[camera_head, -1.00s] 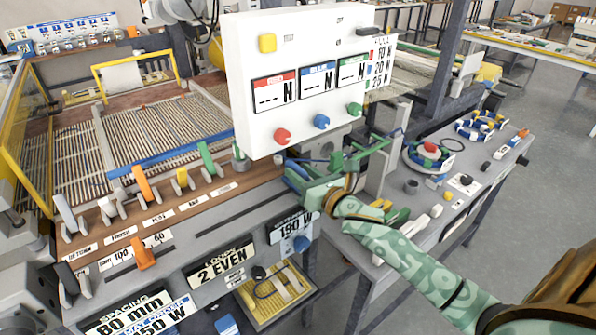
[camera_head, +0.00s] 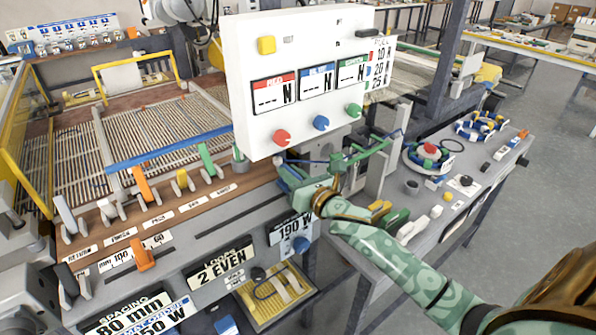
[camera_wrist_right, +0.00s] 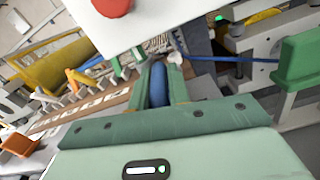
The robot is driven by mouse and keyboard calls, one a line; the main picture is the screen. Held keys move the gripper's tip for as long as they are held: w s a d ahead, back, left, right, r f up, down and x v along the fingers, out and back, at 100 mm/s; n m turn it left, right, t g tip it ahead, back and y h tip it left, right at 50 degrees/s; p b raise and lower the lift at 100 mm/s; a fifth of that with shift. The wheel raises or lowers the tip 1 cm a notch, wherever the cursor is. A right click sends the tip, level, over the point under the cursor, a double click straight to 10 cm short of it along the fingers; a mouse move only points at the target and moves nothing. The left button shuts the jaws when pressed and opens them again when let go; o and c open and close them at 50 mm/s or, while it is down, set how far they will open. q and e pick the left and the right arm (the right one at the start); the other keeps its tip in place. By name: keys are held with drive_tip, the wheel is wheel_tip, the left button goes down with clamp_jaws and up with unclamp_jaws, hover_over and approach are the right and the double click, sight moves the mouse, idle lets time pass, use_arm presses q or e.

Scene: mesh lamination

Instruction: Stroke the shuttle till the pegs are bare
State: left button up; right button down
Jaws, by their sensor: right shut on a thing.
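My right gripper (camera_head: 288,174) reaches in from the lower right to the machine's front rail, just below the white control box. In the right wrist view its two green jaws (camera_wrist_right: 160,82) are shut on a blue rounded handle (camera_wrist_right: 158,86), which looks like the shuttle's grip. The rest of the shuttle is hidden by the gripper and rail. A blue bar (camera_head: 170,150) lies across the wire mesh (camera_head: 160,118) on the machine bed. I cannot pick out the pegs with certainty. My left gripper is out of view.
The white control box (camera_head: 300,60) hangs close above the gripper. A green arm (camera_head: 365,153) stands just right of it. Coloured levers (camera_head: 182,180) line the rail to the left. A side table (camera_head: 400,240) with small parts stands to the right.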

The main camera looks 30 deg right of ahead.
drive_tip(key=a, duration=0.7)
drive_tip(key=s+a, duration=0.1)
drive_tip(key=a, duration=0.7)
drive_tip(key=s+a, duration=0.1)
drive_tip(key=a, duration=0.7)
drive_tip(key=shift+p, duration=0.35)
drive_tip(key=shift+a, duration=0.1)
drive_tip(key=c, duration=1.4)
unclamp_jaws()
drive_tip(key=shift+a, duration=0.1)
drive_tip(key=shift+o, duration=0.2)
drive_tip(key=shift+a, duration=0.15)
drive_tip(key=shift+s+d, duration=0.1)
drive_tip(key=shift+d, duration=0.1)
drive_tip(key=s+d, duration=0.1)
drive_tip(key=s, duration=1.5)
drive_tip(key=shift+f, duration=0.1)
